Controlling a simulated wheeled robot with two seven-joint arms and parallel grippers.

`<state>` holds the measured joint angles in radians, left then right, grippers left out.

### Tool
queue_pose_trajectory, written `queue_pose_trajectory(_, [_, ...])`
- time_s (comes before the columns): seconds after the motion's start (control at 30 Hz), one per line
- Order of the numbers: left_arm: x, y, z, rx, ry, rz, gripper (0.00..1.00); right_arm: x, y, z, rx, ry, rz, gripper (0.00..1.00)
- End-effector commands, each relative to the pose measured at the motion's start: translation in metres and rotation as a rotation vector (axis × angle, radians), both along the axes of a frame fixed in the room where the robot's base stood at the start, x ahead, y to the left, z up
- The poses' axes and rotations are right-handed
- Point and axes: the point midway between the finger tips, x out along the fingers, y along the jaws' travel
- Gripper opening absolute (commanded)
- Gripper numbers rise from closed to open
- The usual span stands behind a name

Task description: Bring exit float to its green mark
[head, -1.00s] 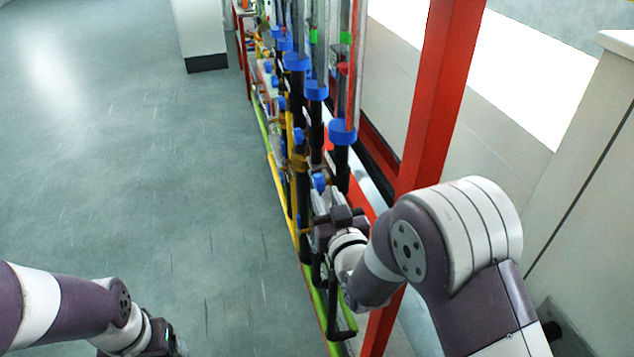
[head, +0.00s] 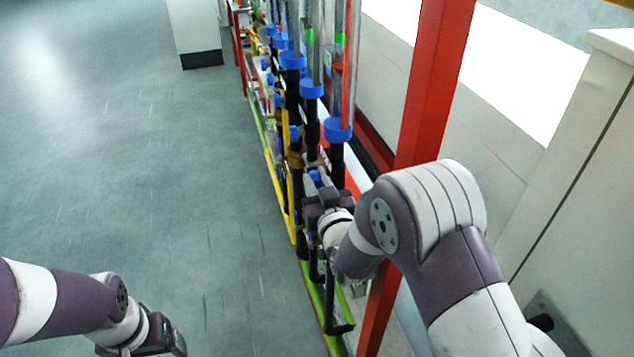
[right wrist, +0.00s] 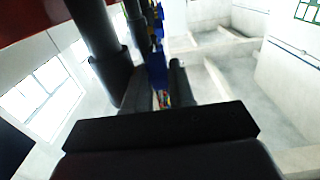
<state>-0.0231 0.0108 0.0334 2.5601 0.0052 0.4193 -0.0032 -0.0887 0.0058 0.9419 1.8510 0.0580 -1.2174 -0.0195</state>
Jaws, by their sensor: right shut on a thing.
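Several clear upright tubes with blue collars stand in a row in the head view. The nearest tube (head: 346,85) has a blue collar (head: 338,130) at its foot. A green mark (head: 340,38) and a small red piece (head: 337,68) show by the near tubes; I cannot tell which is the exit float. My right gripper (head: 316,186) is shut on a small blue knob (head: 315,176) low on the black pipework, its fingers mostly hidden. In the right wrist view, blue (right wrist: 157,72) shows between the fingers. My left gripper (head: 165,343) hangs low at left, its jaws unclear.
A red post (head: 432,85) stands close behind my right arm. Yellow pipes (head: 290,220) and a green rail (head: 318,300) run along the rack's foot. A white cabinet (head: 590,130) stands at right. The floor (head: 130,190) at left is clear.

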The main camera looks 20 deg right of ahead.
Motion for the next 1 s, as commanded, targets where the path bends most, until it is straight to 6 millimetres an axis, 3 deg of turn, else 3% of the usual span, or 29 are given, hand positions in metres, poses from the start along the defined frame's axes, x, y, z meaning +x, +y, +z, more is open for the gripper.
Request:
queue_pose_trajectory(0.27, [0.0, 0.0, 0.03, 0.0, 0.0, 0.0, 0.81, 0.0, 0.0, 0.01, -0.004, 0.121, 0.0, 0.0])
queue_pose_trajectory(0.6, [0.0, 0.0, 0.085, 0.0, 0.0, 0.0, 0.81, 0.003, 0.0, 0.016, -0.015, 0.422, 0.0, 0.0])
queue_pose_trajectory(1.0, [0.0, 0.0, 0.135, 0.0, 0.0, 0.0, 0.81, 0.007, 0.0, 0.016, -0.025, 0.739, 0.0, 0.0])
